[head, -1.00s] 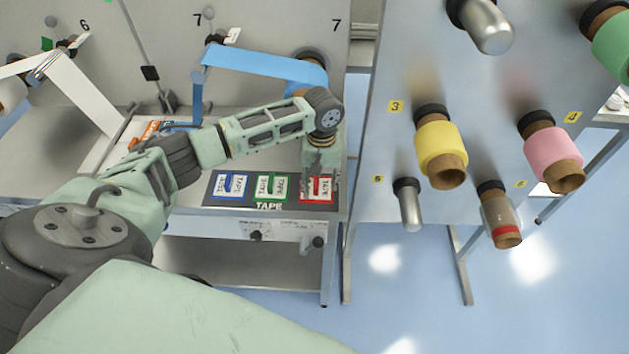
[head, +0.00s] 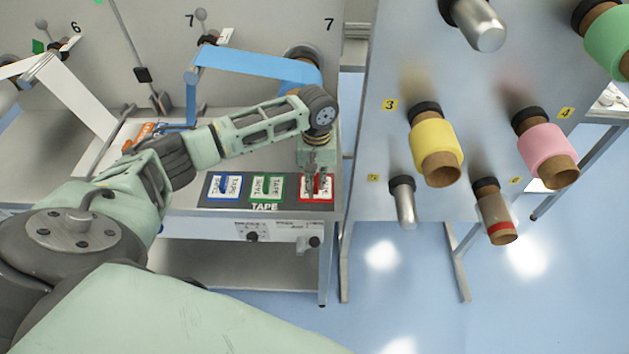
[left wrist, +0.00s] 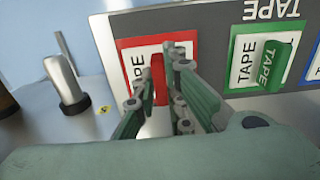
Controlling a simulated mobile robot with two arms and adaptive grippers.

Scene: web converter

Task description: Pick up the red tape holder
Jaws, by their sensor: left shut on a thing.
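The red tape holder (head: 318,192) sits in the red-bordered space at the right end of the dark TAPE mat (head: 291,208). In the left wrist view the red tape holder (left wrist: 158,78) stands upright between the fingers of my left gripper (left wrist: 161,72). In the head view my left gripper (head: 316,186) points down over the red space and partly hides the holder. The gripper is shut on the red holder, which is still at its space. My right gripper is not in view.
A green tape holder (head: 266,187) and a blue one (head: 225,186) lie in their spaces to the left. A panel with pegs and a yellow roll (head: 433,145) and a pink roll (head: 549,148) stands close to the right. A blue web (head: 260,65) runs behind my arm.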

